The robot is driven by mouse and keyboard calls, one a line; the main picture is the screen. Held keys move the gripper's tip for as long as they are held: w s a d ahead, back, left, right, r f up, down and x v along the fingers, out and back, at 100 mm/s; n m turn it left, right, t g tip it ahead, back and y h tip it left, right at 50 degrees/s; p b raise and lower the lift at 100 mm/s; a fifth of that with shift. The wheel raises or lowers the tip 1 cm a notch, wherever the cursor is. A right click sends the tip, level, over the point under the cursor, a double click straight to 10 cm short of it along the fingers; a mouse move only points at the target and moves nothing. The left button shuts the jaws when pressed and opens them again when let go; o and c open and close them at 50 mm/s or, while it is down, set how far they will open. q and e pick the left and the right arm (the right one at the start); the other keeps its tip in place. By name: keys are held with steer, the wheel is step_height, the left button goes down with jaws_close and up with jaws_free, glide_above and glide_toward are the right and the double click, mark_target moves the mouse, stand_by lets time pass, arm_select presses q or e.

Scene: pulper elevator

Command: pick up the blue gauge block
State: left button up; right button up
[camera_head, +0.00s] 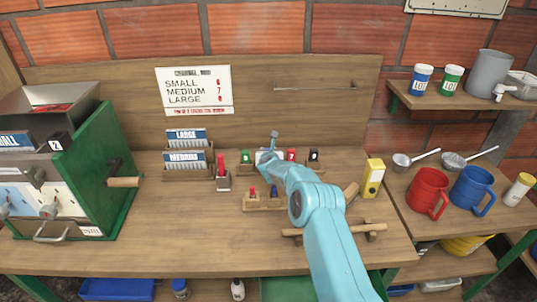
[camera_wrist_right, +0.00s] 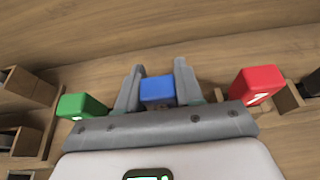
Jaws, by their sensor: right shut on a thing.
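The blue gauge block (camera_wrist_right: 157,90) is between the two grey fingers of my right gripper (camera_wrist_right: 158,70) in the right wrist view. The fingers are shut on it. In the head view my right arm reaches to the row of blocks at the back of the bench, and its wrist hides the blue block. A green block (camera_wrist_right: 82,106) is to its left and a red block (camera_wrist_right: 257,85) to its right, both outside the fingers. I cannot tell whether the blue block is clear of its rack. My left gripper is not in view.
A black block (camera_head: 314,155) stands right of the red one. Labelled card racks (camera_head: 188,160) and a small front rack (camera_head: 264,203) are close by. A green machine (camera_head: 95,170) stands at left, a yellow box (camera_head: 373,178) at right. The front left bench is clear.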

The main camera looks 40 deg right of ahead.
step_height(320, 180, up, 19)
steer(key=p, duration=0.5)
